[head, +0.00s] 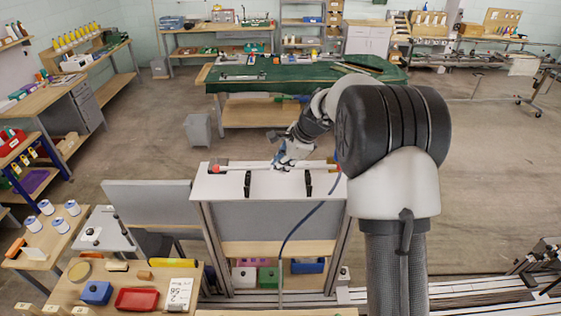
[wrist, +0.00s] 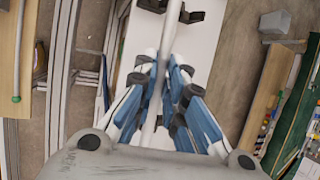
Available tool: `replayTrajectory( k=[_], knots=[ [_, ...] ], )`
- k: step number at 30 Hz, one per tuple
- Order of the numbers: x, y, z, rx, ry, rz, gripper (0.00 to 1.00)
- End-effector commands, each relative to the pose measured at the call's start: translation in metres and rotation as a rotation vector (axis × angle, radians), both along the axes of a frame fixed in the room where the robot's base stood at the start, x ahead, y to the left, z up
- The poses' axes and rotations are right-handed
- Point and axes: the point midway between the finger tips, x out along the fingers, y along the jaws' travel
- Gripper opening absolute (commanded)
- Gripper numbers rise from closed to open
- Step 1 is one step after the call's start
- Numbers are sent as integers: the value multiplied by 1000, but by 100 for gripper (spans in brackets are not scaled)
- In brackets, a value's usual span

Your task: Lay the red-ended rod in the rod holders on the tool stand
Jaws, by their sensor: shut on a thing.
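The thin pale rod with red ends (head: 235,168) lies crosswise over the white-topped tool stand (head: 220,187), one red end near the stand's left edge and the other near its right. Two black rod holders stand on the top, one left (head: 248,183) and one right (head: 308,183). The rod passes at their far ends in the head view; I cannot tell whether it touches them. My gripper (head: 283,163) is shut on the rod between the holders. In the wrist view the blue-and-white fingers (wrist: 160,78) close around the rod (wrist: 173,28), with a black holder (wrist: 192,16) beyond.
A grey panel (head: 150,203) stands left of the tool stand. A wooden table (head: 75,292) with a red tray and blue box is at the lower left. A green-covered table (head: 300,72) stands behind. Open floor lies to the right.

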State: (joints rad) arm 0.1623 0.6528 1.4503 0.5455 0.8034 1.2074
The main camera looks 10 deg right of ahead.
Motion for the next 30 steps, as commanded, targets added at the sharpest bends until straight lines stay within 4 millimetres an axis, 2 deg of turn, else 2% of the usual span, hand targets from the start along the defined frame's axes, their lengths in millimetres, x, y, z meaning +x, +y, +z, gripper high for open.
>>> replayTrajectory(
  k=[21,30],
  knots=[
    [0,0,-59,-1,0,1,0],
    [0,0,-70,0,0,1,0]
  ],
)
